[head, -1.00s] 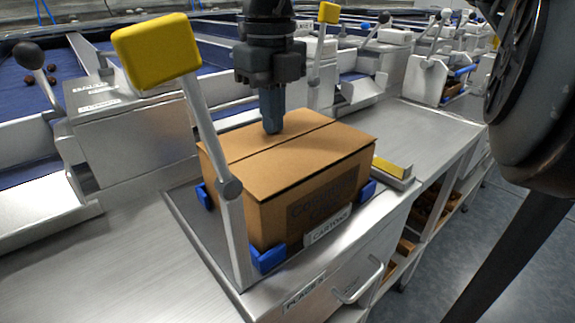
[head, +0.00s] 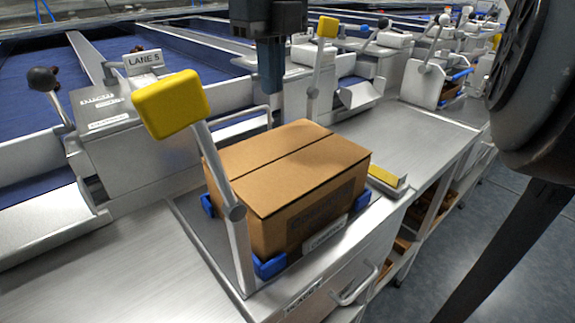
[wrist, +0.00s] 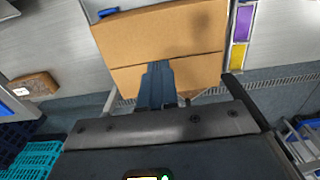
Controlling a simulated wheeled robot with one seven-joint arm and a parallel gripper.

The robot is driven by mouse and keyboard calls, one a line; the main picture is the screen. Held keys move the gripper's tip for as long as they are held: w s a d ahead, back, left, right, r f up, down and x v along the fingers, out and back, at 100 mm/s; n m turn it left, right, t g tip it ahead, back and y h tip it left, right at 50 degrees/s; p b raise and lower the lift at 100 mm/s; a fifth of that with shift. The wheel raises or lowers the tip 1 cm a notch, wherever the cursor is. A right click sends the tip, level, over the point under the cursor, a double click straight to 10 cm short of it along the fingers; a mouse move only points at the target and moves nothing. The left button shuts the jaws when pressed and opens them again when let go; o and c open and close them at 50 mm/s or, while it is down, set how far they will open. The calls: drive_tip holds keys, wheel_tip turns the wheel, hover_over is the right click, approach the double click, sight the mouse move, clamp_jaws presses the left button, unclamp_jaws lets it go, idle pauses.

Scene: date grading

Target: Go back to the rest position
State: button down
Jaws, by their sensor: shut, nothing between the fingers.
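My gripper (head: 271,92) hangs in the upper middle of the head view, behind and above the cardboard carton (head: 290,165). Its fingers are together and nothing shows between them. The carton's top flaps are closed, with a seam across the middle. It sits between blue corner holders (head: 270,265) on the steel bench. In the wrist view the shut fingers (wrist: 158,75) lie in front of the carton top (wrist: 165,35). The gap between fingertips and carton is hard to judge.
A lever with a yellow block (head: 171,104) stands at the carton's left front. A labelled machine box (head: 130,110) and a LANE 5 sign (head: 144,62) are beyond. A yellow pad (head: 383,175) lies right of the carton. The bench (head: 415,130) behind it is clear.

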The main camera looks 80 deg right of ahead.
drive_tip(key=shift+r+p, duration=0.3)
drive_tip(key=shift+r, duration=0.7)
